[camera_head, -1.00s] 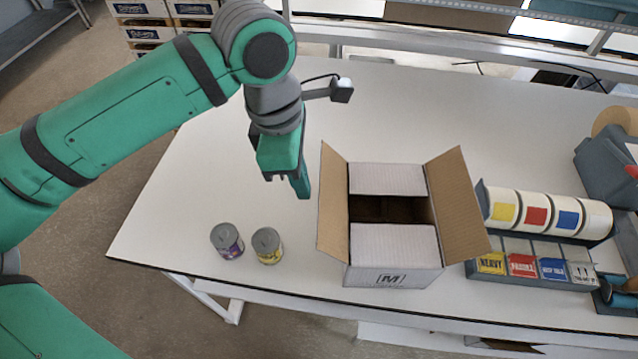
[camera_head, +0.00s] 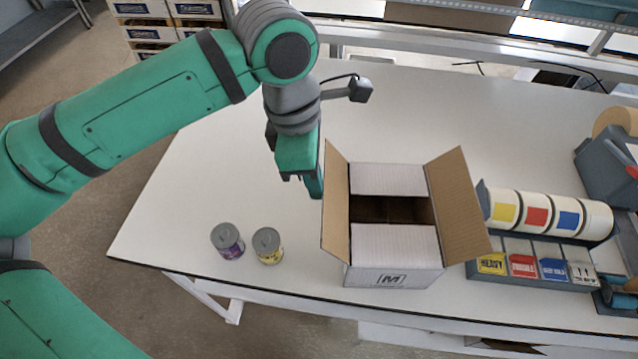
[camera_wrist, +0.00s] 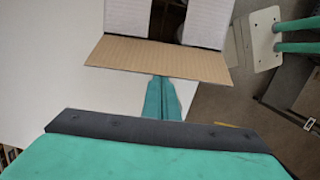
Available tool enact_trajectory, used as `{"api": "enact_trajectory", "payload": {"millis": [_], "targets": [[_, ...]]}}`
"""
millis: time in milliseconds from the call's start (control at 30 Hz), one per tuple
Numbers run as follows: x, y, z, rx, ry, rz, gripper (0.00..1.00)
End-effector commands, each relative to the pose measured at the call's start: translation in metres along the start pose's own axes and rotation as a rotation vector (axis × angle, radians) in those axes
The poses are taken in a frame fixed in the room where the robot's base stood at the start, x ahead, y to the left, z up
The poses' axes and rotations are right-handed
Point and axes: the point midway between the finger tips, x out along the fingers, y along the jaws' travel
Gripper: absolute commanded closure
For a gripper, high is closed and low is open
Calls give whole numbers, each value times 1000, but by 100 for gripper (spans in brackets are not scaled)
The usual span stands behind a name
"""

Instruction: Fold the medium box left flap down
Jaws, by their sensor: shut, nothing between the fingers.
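The medium box (camera_head: 395,277), white outside and marked M, stands on the table. Its near and far flaps lie folded inward, with a dark gap between them. Its left flap (camera_head: 336,203) stands up and leans outward; its right flap (camera_head: 459,203) also leans outward. My gripper (camera_head: 315,193) is shut and empty, just left of the left flap's upper part. In the wrist view the shut fingers (camera_wrist: 162,98) reach to the edge of the brown left flap (camera_wrist: 158,58); I cannot tell whether they touch it.
Two cans, one purple (camera_head: 228,241) and one yellow (camera_head: 268,246), stand left of the box. A tape and label holder (camera_head: 540,268) stands close to its right. The white table (camera_head: 400,105) is clear behind the box.

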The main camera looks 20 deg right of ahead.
Motion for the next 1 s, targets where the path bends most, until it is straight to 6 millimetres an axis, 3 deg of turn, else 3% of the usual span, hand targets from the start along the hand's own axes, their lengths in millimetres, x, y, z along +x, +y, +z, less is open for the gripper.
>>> {"api": "enact_trajectory", "payload": {"millis": [700,1000], "targets": [[7,0,55,4,0,-1,100],[7,-1,61,2,-1,-1,100]]}}
